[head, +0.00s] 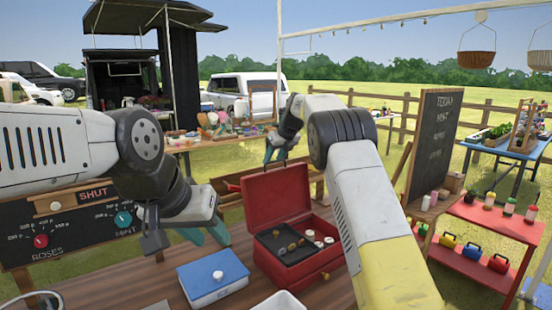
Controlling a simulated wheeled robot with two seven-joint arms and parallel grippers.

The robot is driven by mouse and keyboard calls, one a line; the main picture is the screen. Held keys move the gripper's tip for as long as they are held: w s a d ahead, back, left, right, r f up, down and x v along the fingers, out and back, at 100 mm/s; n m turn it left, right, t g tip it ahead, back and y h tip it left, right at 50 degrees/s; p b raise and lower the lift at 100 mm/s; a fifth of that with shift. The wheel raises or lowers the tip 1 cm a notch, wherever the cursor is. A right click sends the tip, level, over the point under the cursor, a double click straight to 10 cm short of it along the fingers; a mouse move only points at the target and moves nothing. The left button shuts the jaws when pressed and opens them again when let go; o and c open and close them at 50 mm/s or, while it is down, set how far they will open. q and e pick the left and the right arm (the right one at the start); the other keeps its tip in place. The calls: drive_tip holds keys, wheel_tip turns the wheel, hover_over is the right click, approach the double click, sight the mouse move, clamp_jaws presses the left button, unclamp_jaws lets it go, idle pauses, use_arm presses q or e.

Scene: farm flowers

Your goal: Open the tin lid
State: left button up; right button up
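A red tin (262,253) stands on the wooden table in the head view, its lid (277,193) raised upright at the back. Inside are a dark tray (268,240) with coins and several small white and reddish pieces. My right gripper (276,154) is just above and behind the lid's top edge, its teal fingers apart. I cannot tell whether it touches the lid. My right arm covers part of the tin's right side. My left gripper (206,236) hangs over the table left of the tin, its teal fingers apart and nothing seen between them.
A white dish (284,301) is at the front edge of view. A chalkboard panel (75,222) with knobs stands at left. A red shelf (480,225) with bottles is at right.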

drive_tip(key=o, duration=1)
drive_tip(key=shift+s+a, duration=0.1)
drive_tip(key=shift+a, duration=0.05)
drive_tip(key=v, duration=0.7)
drive_tip(key=shift+r, duration=0.35)
drive_tip(key=shift+s, duration=0.15)
